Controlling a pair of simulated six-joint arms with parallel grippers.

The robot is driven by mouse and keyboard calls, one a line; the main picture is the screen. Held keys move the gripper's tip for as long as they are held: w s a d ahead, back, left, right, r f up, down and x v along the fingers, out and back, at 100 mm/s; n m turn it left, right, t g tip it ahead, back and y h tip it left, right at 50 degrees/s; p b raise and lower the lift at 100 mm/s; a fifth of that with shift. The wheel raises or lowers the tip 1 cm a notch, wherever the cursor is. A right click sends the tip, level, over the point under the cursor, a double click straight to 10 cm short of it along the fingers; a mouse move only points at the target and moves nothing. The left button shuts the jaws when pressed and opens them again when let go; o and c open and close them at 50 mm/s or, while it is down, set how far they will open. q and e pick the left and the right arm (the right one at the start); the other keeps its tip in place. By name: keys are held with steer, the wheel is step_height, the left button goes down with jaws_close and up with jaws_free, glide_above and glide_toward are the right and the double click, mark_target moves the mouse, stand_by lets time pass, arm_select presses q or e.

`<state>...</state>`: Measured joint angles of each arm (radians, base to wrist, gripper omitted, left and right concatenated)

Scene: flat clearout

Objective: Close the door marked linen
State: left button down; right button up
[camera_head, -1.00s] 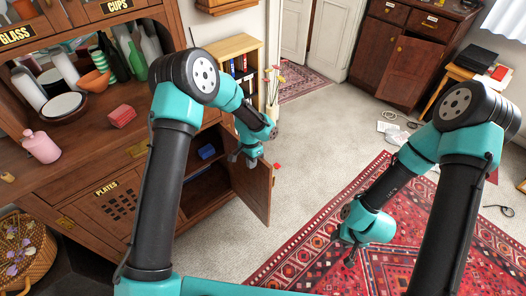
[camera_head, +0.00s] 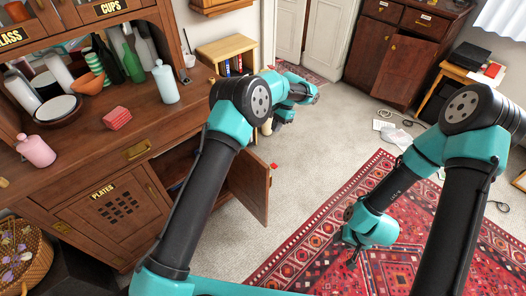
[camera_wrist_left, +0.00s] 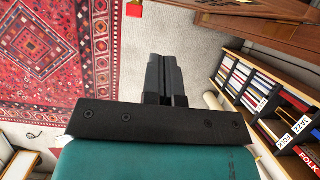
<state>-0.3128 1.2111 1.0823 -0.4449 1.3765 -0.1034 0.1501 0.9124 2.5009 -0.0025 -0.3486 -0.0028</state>
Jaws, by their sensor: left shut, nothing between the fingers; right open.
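An open wooden cabinet door (camera_head: 249,186) stands swung out from the lower part of the big dresser, beside the door labelled PLATES (camera_head: 116,208). No linen label can be read on it from here. A small red piece shows at its top edge in the head view, and a red piece (camera_wrist_left: 134,9) shows at the top of the left wrist view. My left gripper (camera_head: 281,118) is past the door, towards the bookcase, apart from it; its fingers (camera_wrist_left: 164,75) are shut and empty. My right gripper (camera_head: 352,254) is open over the patterned rug, low and away from the dresser.
Bottles, bowls, a pink jar (camera_head: 35,149) and a red block (camera_head: 117,118) stand on the dresser top. A bookcase (camera_head: 228,52) stands beyond the dresser. Carpet in front of the open door is clear. A rug (camera_head: 405,225) lies right.

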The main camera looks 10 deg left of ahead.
arm_select(q)
steer(key=s+a+f, duration=0.4)
steer(key=s+f, duration=0.2)
steer(key=f, duration=0.3)
steer(key=shift+a+f, duration=0.15)
steer(key=shift+a, duration=0.25)
steer(key=shift+s+a, duration=0.1)
steer(key=shift+s, duration=0.1)
stand_by(0.4)
